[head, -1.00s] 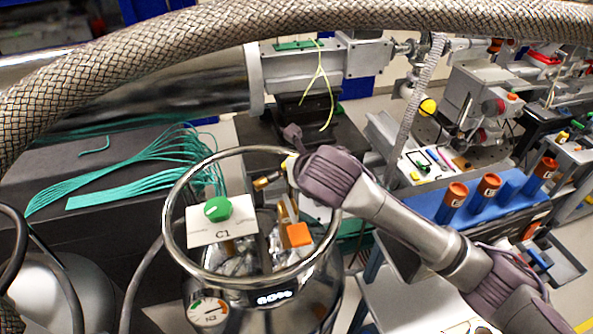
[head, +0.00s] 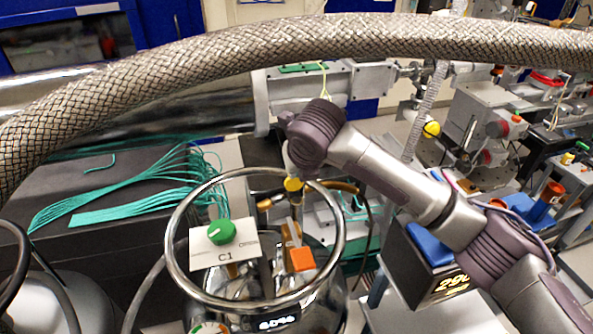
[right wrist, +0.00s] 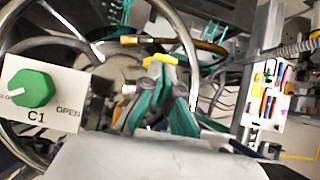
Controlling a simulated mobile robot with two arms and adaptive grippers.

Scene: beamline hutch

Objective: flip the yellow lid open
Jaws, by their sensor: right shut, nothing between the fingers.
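The small yellow lid (head: 293,184) shows inside the metal ring at the top of the shiny vessel (head: 268,312). It also shows in the right wrist view (right wrist: 160,59), just beyond my fingertips. I cannot tell its hinge side or whether it is tilted. My right gripper (right wrist: 164,78) is shut and empty, its greenish fingers pointing at the lid. I cannot tell whether they touch it. In the head view my right arm comes over the ring from the right and the gripper is mostly hidden behind its wrist. My left gripper is not in view.
The metal ring (head: 341,235) surrounds the lid. Inside it are a C1 panel with a green knob (head: 222,231), an orange block (head: 302,259) and a brass fitting (head: 265,203). A thick braided hose (head: 250,40) arches across the upper view. Teal cables (head: 110,205) lie at left.

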